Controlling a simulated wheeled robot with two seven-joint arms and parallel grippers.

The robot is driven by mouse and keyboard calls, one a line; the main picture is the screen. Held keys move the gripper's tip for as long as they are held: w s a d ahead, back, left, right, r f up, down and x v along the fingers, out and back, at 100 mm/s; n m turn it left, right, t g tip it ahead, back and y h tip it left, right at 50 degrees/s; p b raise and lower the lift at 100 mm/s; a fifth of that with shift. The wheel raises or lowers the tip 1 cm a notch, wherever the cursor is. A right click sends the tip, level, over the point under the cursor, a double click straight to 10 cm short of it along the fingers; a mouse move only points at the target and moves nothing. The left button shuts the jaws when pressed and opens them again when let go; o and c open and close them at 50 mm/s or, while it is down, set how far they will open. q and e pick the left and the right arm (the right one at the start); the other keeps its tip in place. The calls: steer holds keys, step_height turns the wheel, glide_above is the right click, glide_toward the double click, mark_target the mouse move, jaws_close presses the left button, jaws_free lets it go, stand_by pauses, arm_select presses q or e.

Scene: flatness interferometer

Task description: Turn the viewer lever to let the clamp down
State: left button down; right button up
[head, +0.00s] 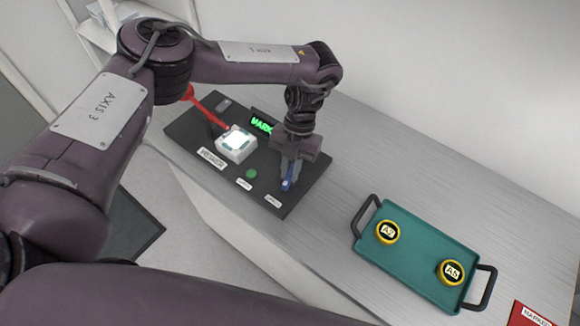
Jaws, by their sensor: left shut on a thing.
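My left gripper (290,172) comes down over the right part of a black panel (222,187). It is shut on a small blue lever (287,184), and its fingers hide part of the lever. The viewer, a white block with a bright lit window (236,142), sits on the panel to the left of the gripper. A red arm (207,108) reaches from the upper left down toward the block; whether it touches the block is not clear. My right gripper is not in view.
A green display (262,125) stands behind the block, and a green button (251,174) is in front. A teal tray (413,261) with two yellow-rimmed pieces, A2 (387,232) and A5 (451,271), lies to the right. A red labelled item (527,314) is at lower right.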

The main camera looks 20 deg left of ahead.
arm_select(q)
steer(key=shift+w+r+m+y, duration=0.1)
steer(key=shift+m+y, duration=0.3)
steer(key=shift+m, duration=0.7)
steer(key=c, duration=1.4)
jaws_free()
steer(key=b+v, duration=0.1)
steer(key=v, duration=0.6)
steer(key=shift+d+r, duration=0.15)
steer(key=shift+r, duration=0.2)
